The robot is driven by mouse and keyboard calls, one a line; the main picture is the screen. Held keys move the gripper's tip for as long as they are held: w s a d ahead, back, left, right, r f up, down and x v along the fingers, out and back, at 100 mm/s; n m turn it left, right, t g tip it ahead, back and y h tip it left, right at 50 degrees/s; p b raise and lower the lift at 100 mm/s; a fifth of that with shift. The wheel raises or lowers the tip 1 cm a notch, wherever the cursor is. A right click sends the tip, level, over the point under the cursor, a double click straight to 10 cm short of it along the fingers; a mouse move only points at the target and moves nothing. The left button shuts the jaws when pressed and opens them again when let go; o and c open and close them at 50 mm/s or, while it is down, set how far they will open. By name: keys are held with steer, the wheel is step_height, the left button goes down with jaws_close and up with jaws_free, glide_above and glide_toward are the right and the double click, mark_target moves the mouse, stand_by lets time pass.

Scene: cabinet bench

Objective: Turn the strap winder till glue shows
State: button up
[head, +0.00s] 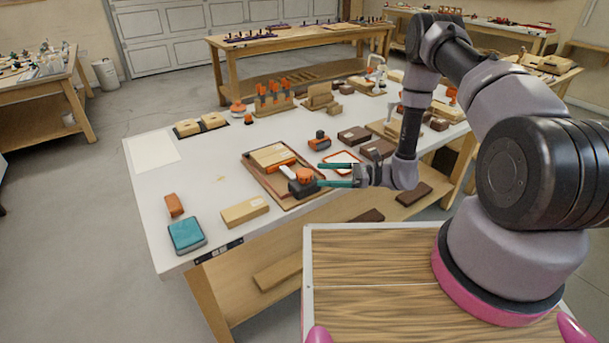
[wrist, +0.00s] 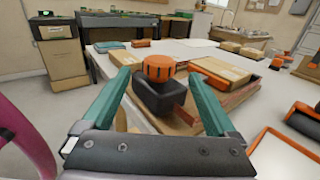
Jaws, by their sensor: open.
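The strap winder has an orange ribbed knob (head: 304,175) on a black body (head: 301,189). It sits at the near right corner of a brown wooden tray (head: 257,173). In the wrist view the knob (wrist: 158,68) stands upright on the black body (wrist: 160,96). My gripper (head: 319,174) is open, with its two green fingers pointing left at the winder. In the wrist view the fingers (wrist: 159,80) lie on either side of the winder, with gaps visible. A pale wooden block (head: 272,155) with an orange part lies in the tray. I see no glue.
A tan block (head: 245,211), a teal pad (head: 187,235) and a small orange-brown block (head: 174,206) lie on the white bench at left. An orange-and-black tool (head: 319,140) and dark boxes (head: 354,136) stand behind the tray. The bench's left side has free room.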

mark_target(304, 172)
steer(key=a, duration=0.7)
steer(key=shift+w, duration=0.15)
